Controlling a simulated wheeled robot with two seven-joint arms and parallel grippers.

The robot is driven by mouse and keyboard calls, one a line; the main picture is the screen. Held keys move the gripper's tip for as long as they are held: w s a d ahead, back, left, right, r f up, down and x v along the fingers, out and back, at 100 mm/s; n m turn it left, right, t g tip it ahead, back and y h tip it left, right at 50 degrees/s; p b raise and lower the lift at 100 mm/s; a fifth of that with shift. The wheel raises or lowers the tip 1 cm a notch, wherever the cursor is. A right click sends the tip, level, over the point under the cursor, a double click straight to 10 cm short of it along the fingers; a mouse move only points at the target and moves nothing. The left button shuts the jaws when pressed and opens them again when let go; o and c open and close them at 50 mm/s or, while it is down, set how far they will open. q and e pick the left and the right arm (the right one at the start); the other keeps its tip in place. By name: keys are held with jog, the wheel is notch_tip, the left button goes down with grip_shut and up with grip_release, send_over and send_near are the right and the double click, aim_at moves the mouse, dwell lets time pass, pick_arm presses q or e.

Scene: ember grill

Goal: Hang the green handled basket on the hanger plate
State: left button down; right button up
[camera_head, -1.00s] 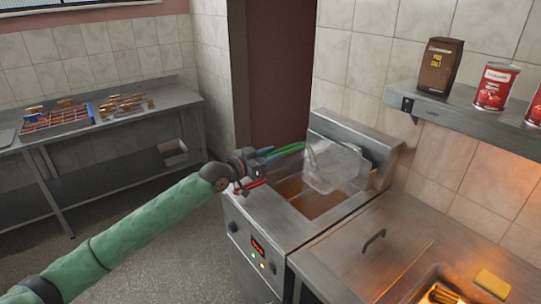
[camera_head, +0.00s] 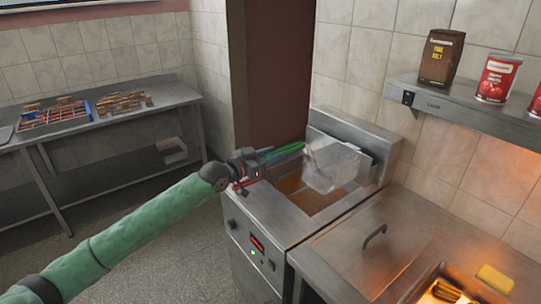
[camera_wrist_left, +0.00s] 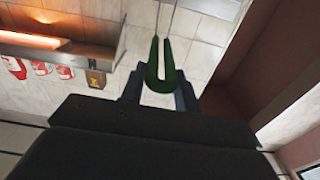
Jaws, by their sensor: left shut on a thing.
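My left gripper (camera_head: 262,160) is shut on the green handle (camera_head: 287,149) of a wire basket. The handle also shows between the fingers in the left wrist view (camera_wrist_left: 164,66). The basket (camera_head: 332,166) is pale mesh and hangs out to the right of the gripper, tilted, over the open fryer vat (camera_head: 312,200). The hanger plate (camera_head: 350,150) appears to be the upright metal back of the fryer, partly behind the basket. I cannot tell whether basket and plate touch. A red handle (camera_head: 244,184) lies just below my gripper. My right gripper is not in view.
A steel counter with a lid handle (camera_head: 374,236) adjoins the fryer on the right. A wall shelf (camera_head: 460,108) above holds a brown bag (camera_head: 440,58) and red cans (camera_head: 497,78). A side table (camera_head: 100,130) with trays stands at the far left.

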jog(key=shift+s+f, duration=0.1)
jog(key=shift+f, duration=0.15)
pick_arm(q)
jog(key=shift+f+b, duration=0.4)
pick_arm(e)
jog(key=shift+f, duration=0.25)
pick_arm(q)
jog(key=c, duration=0.9)
grip_release()
jog(key=shift+c, duration=0.2)
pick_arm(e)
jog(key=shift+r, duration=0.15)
